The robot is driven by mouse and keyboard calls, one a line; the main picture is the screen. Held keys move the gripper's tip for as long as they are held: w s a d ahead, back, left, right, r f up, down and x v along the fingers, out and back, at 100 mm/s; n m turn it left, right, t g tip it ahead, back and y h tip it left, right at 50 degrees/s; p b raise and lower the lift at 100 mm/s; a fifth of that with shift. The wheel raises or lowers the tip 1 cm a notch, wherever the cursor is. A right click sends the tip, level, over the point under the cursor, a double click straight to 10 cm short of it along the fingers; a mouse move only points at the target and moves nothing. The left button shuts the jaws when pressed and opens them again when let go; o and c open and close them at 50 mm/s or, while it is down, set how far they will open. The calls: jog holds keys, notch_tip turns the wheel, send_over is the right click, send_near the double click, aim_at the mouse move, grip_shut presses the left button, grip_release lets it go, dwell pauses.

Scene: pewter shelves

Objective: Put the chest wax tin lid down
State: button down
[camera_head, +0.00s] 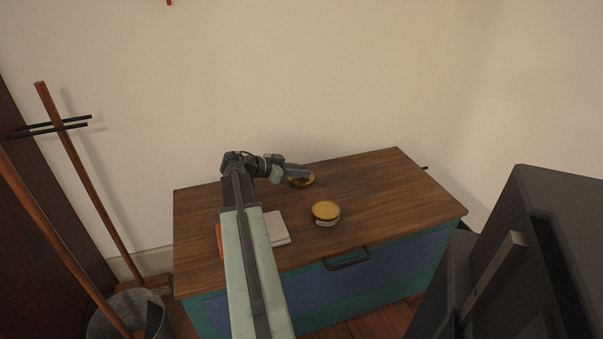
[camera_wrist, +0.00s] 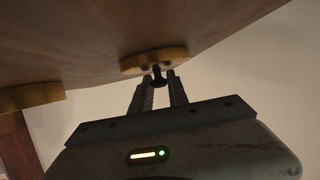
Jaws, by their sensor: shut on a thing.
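The round gold wax tin lid (camera_head: 303,182) is at the back middle of the wooden chest top (camera_head: 380,190). My gripper (camera_head: 302,171) is over the lid from the left and hides part of it. In the wrist view, the fingers (camera_wrist: 160,78) are shut on a small dark knob on the lid (camera_wrist: 153,60). The lid lies flat along the wooden surface; I cannot tell if it touches or hovers just above. The wax tin (camera_head: 326,214), pale-sided with a gold top, stands nearer the front, apart from the lid. It also shows in the wrist view (camera_wrist: 30,96).
A white block-like item (camera_head: 276,229) with something orange (camera_head: 218,239) lies left of the tin, partly behind my arm. The chest's right side is clear. A dark cabinet (camera_head: 560,250) stands at the right. A bucket (camera_head: 130,315) and wooden poles (camera_head: 85,180) stand left.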

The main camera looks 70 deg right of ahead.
jog(key=shift+f, duration=0.2)
jog(key=c, duration=1.3)
grip_release()
jog(key=shift+r, duration=0.2)
jog(key=shift+w+a+r+p, duration=0.2)
jog(key=shift+r+p, duration=0.05)
jog(key=shift+p, duration=0.05)
jog(key=p+v, duration=0.4)
jog(key=v, duration=0.6)
jog(key=shift+w+a+r, duration=0.15)
jog(key=shift+w, duration=0.05)
jog(key=shift+w+a, duration=0.25)
jog(key=shift+a, duration=0.1)
